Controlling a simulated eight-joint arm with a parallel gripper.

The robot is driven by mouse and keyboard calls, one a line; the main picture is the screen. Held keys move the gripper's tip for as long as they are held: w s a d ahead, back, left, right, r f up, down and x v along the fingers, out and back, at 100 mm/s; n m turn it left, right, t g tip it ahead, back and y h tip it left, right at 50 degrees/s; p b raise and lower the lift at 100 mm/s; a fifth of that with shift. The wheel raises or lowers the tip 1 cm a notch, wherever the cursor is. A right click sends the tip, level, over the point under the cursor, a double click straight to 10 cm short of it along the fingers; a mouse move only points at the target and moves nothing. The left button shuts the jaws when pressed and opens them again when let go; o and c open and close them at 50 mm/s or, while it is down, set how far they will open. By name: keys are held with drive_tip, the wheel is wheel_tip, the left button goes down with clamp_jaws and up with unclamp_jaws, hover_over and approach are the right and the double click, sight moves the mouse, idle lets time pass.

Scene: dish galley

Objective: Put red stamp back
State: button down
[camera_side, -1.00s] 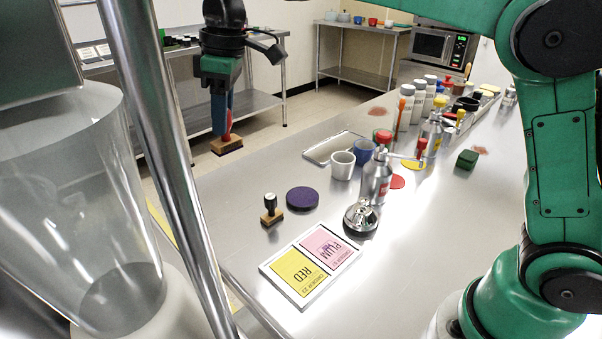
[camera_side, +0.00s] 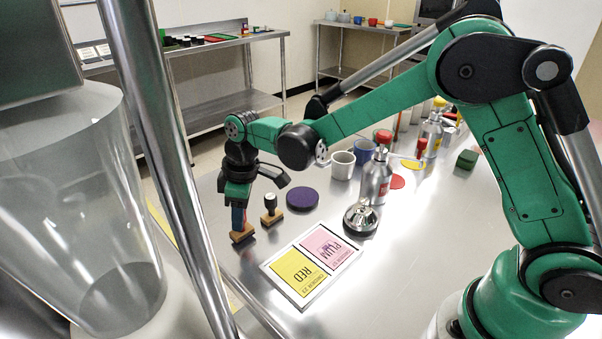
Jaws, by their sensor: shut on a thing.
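The red stamp (camera_side: 242,236) shows its wooden block below my gripper (camera_side: 239,219). My gripper points down and is shut on the stamp's handle, which the fingers largely hide. The block is at the table's left edge, just left of a second stamp with a black knob (camera_side: 271,211). I cannot tell whether the block touches the table. The second stamp stands upright on its wooden block.
A round purple pad (camera_side: 303,198) lies right of the second stamp. A silver bell-like object (camera_side: 361,218), a metal bottle (camera_side: 376,180) and cups (camera_side: 343,165) stand further right.

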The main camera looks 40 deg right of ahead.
drive_tip(key=shift+f, duration=0.3)
drive_tip(key=shift+f, duration=0.15)
drive_tip(key=c, duration=0.6)
unclamp_jaws()
drive_tip(key=shift+o, duration=0.2)
wheel_tip(320, 180, up, 12)
drive_tip(key=s+d, duration=0.1)
drive_tip(key=s+d+f+m+t+h, duration=0.1)
drive_tip(key=s+d+m+t, duration=0.5)
drive_tip(key=s+d+m, duration=0.3)
drive_tip(key=shift+s+f, duration=0.2)
drive_tip(key=shift+s, duration=1.65)
